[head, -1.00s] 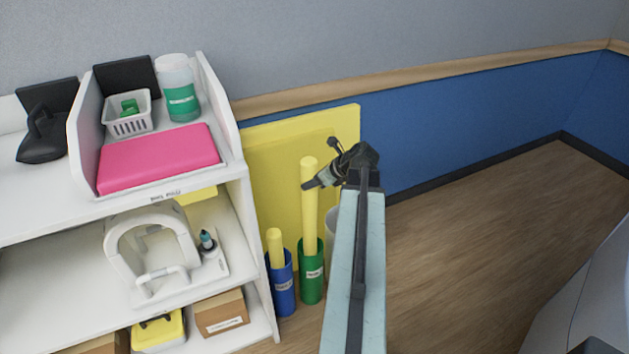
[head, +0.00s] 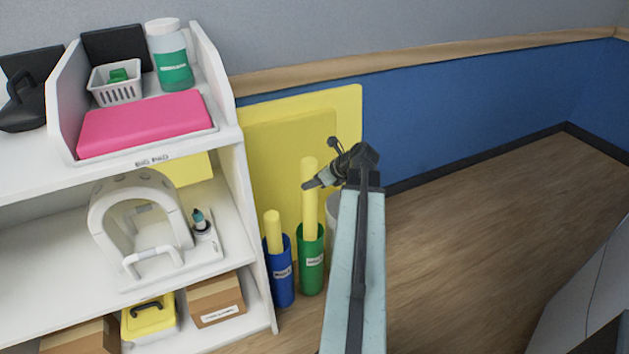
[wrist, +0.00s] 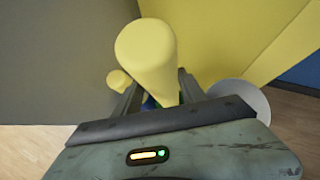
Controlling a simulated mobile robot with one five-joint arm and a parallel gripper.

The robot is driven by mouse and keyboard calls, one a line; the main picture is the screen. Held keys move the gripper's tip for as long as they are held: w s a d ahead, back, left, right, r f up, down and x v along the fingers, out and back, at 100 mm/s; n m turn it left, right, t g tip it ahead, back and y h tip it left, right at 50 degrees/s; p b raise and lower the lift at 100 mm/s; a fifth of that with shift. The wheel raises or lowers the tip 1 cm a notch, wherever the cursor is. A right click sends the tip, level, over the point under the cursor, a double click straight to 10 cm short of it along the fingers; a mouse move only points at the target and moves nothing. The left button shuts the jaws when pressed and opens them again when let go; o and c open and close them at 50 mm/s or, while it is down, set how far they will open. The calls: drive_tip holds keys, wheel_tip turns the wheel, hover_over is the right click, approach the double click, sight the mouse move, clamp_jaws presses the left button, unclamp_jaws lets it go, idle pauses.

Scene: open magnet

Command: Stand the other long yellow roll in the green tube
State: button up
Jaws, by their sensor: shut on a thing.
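A long yellow roll (head: 310,205) stands upright in the head view, its lower end inside the green tube (head: 311,270) or hidden behind its front wall. My gripper (head: 312,184) is shut on this roll near its upper part. In the wrist view the roll (wrist: 148,55) rises between the two fingers of my gripper (wrist: 157,92), its top end towards the camera. A shorter-looking yellow roll (head: 273,230) stands in the blue tube (head: 281,280), left of the green tube. In the wrist view this other roll (wrist: 119,80) shows at left.
A white shelf unit (head: 235,190) stands just left of the tubes. Yellow panels (head: 345,115) lean on the wall behind. A pale round bin (wrist: 243,97) is right of the green tube, partly hidden by my arm. Floor at right (head: 480,230) is clear.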

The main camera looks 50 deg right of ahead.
sight(316, 192)
drive_tip(key=shift+f+b, duration=2.65)
drive_tip(key=shift+f, duration=0.35)
